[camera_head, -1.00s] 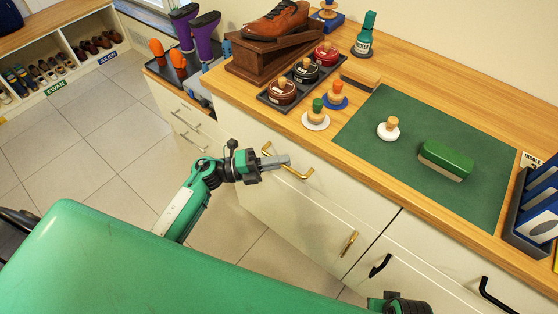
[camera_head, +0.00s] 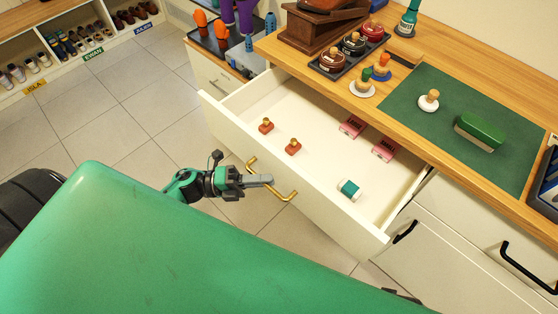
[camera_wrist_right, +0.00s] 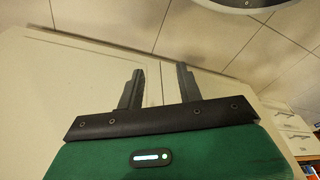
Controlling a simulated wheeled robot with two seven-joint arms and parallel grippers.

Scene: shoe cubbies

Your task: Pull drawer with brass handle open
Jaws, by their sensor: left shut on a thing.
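The white drawer (camera_head: 325,222) with the brass handle (camera_head: 286,196) stands well out from the wooden-topped cabinet, its inside in full view. My left gripper (camera_head: 262,181) is shut on the brass handle at the middle of the drawer front. Its fingers cover part of the handle bar. In the right wrist view my right gripper (camera_wrist_right: 160,72) has its two fingers apart with nothing between them, in front of pale panels. It cannot be made out clearly in the head view.
Inside the drawer lie small orange-brown knobbed items (camera_head: 293,147), pink boxes (camera_head: 384,149) and a teal-and-white roll (camera_head: 349,189). The counter carries a green mat (camera_head: 455,95), brush (camera_head: 481,132) and polish tins (camera_head: 331,60). Black-handled fronts (camera_head: 404,232) are at right. Tiled floor (camera_head: 120,125) is clear at left.

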